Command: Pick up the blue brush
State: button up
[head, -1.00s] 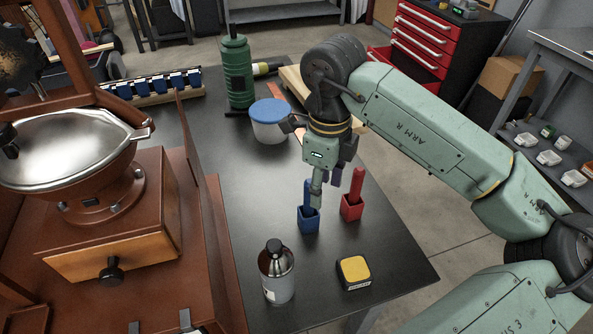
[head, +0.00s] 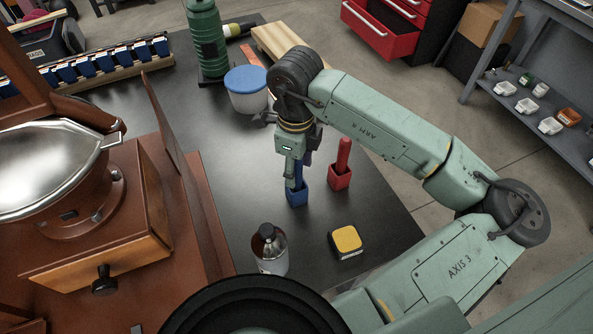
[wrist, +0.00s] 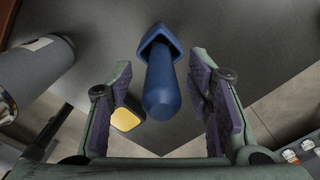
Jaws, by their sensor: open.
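The blue brush (wrist: 160,85) shows in the wrist view with its handle pointing toward the camera, between my gripper's two purple-padded fingers (wrist: 165,105). There is a gap on each side of the handle, and the fingers are open. The brush's blue square holder (head: 297,194) stands on the dark table in the head view. My gripper (head: 293,172) is right above that holder and hides most of the brush there.
A red brush in a red holder (head: 340,172) stands close on the right. A bottle (head: 270,252) and a yellow-topped block (head: 346,241) are nearer the front edge. A blue-lidded tub (head: 247,90) stands behind. A brown grinder (head: 90,215) fills the left.

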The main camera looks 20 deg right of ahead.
jog(key=shift+f, duration=1.1)
grip_shut()
